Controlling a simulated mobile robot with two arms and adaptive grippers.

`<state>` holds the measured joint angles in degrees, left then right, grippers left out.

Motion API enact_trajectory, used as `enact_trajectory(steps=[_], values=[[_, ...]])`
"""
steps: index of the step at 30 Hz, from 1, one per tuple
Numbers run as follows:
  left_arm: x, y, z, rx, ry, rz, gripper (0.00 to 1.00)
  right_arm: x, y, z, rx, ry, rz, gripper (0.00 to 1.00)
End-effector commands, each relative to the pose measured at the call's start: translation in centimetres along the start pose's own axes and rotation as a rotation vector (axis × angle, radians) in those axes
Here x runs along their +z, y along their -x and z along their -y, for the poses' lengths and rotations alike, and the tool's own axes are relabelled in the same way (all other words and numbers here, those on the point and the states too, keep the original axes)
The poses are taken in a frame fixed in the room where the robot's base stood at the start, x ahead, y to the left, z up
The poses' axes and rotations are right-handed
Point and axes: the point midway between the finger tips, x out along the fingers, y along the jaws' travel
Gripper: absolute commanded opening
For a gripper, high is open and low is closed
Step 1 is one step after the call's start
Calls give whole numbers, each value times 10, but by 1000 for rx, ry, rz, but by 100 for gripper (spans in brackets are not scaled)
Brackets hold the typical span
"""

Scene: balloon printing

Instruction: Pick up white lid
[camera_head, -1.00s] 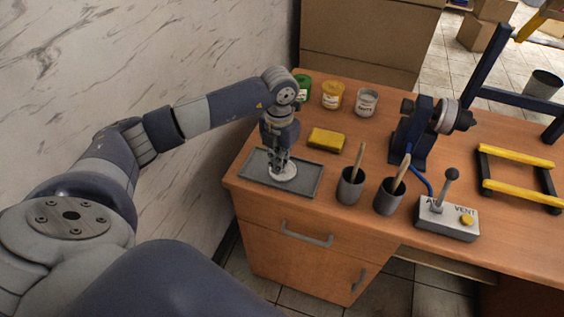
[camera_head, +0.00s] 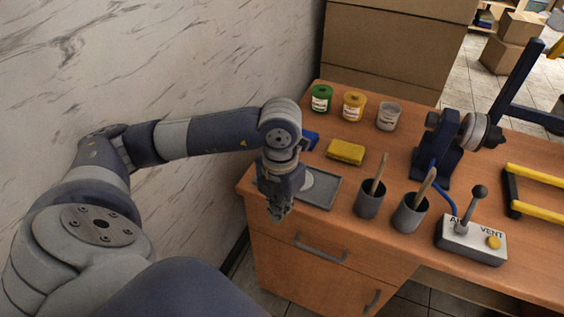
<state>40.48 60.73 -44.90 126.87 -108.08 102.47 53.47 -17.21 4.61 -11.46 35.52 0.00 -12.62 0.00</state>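The white lid appears as a pale disc (camera_head: 309,181) lying in the grey tray (camera_head: 325,189) on the left part of the desk, its left side hidden behind my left gripper. My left gripper (camera_head: 279,210) points down, to the left of the lid and in front of the tray's near edge in this view. Its fingers look close together, but their gap is not clear. I see nothing held in it. My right gripper is not in view.
Behind the tray are a yellow sponge (camera_head: 345,152), a blue object (camera_head: 310,140) partly behind my arm, and green (camera_head: 321,99), yellow (camera_head: 354,106) and grey-white (camera_head: 388,116) jars. Two dark cups (camera_head: 369,203) (camera_head: 408,217) and a lever box (camera_head: 471,240) stand to the right.

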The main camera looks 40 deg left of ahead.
Motion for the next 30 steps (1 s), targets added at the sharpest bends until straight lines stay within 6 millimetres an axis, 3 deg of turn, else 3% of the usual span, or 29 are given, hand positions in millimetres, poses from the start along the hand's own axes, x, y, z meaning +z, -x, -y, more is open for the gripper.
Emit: enact_trajectory(steps=[3, 12, 14, 25, 30], values=[[0, 0, 0, 0, 0, 0, 1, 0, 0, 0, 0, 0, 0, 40], [0, 0, 0, 0, 0, 0, 69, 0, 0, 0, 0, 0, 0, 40], [0, 0, 0, 0, 0, 0, 80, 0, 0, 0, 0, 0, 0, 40], [1, 1, 0, 0, 0, 0, 80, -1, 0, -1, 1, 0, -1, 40], [2, 17, 0, -1, 0, 5, 80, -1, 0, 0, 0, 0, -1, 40]])
